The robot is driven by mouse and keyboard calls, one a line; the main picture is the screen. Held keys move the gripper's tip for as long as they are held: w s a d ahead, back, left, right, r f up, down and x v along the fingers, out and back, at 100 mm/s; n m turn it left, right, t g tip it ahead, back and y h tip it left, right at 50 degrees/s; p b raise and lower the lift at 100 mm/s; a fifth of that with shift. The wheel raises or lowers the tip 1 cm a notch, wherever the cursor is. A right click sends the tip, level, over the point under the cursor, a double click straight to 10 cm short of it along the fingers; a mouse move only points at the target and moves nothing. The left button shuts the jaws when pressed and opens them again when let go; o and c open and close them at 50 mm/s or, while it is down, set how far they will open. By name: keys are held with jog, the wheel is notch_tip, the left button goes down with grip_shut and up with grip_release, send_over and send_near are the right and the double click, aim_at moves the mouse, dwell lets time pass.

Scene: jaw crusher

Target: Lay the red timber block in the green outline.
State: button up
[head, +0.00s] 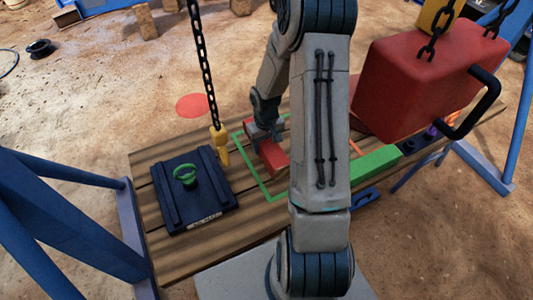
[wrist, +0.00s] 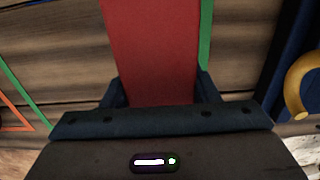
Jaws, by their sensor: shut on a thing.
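The red timber block (head: 271,156) is in my gripper, over the wooden table inside the left part of the green outline (head: 250,170) as seen in the head view. My gripper (head: 264,132) is shut on the block's far end. In the wrist view the red block (wrist: 153,50) lies between the two dark fingers (wrist: 156,92). A green line (wrist: 206,35) runs close along its right side; another green line (wrist: 22,92) is farther off to the left. I cannot tell whether the block touches the boards. My arm hides much of the outline's right part.
A dark plate with a green ring (head: 186,175) lies left on the table (head: 215,248). A yellow hook (head: 220,147) hangs on a chain between plate and outline. A large red weight (head: 405,80) hangs at right. A green bar (head: 376,164) lies right of my arm.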

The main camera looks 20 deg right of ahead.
jog(key=shift+f+b, duration=1.35)
jog(key=shift+f, duration=0.55)
jog(key=shift+f, duration=0.2)
jog(key=o, duration=1.3)
jog(key=shift+r, duration=0.15)
